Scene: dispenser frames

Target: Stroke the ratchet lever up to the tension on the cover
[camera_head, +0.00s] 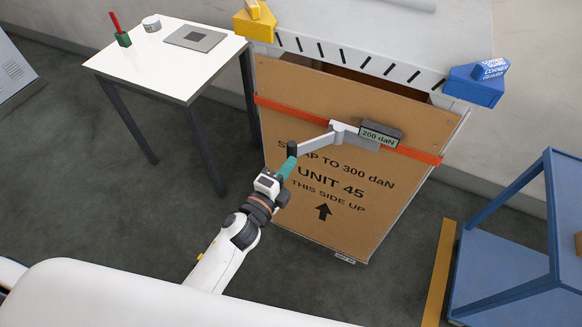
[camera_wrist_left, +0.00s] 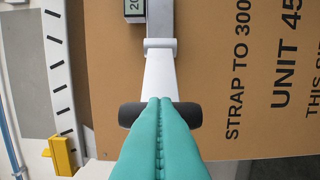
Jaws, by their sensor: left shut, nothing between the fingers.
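The large brown cardboard cover (camera_head: 285,210) reads "STRAP TO 300 daN, UNIT 45, THIS SIDE UP". An orange strap (camera_head: 290,110) crosses it and carries a ratchet with a readout (camera_head: 380,134) showing 200 daN. The grey ratchet lever (camera_head: 318,143) points left from the ratchet and ends in a dark handle (camera_head: 293,149). My left gripper (camera_head: 290,161) has teal fingers, shut and empty, at the handle's lower end. In the left wrist view the fingertips (camera_wrist_left: 160,100) overlap the dark crossbar handle (camera_wrist_left: 131,114); contact is unclear. My right gripper is out of view.
A white table (camera_head: 150,70) at upper left holds a red-and-green item, a small tin and a grey plate. A blue cart (camera_head: 510,240) stands at right. The floor left of the cover is open.

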